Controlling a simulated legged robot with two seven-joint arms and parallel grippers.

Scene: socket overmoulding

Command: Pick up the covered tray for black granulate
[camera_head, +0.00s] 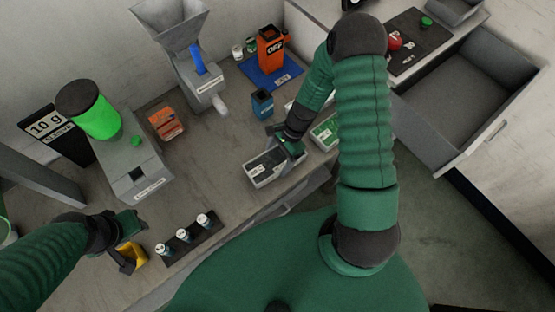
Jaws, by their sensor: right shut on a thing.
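A small pale tray (261,180) with a label on its front and a dark top sits near the front edge of the table, in the middle of the head view. I cannot tell whether the dark top is a cover or granulate. My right gripper (285,143) is at the tray's far side and is shut on it, partly hiding that side. I cannot tell whether the tray is clear of the table. My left gripper (128,240) is over the table at the lower left, with its fingers apart, beside a yellow object (136,255).
A tray with green contents (322,137) stands just right, partly behind my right arm. A dark blue container (262,103) is behind. A rack with several vials (192,238) lies at the front. A grey machine (140,175) stands left. An open drawer (455,105) is at right.

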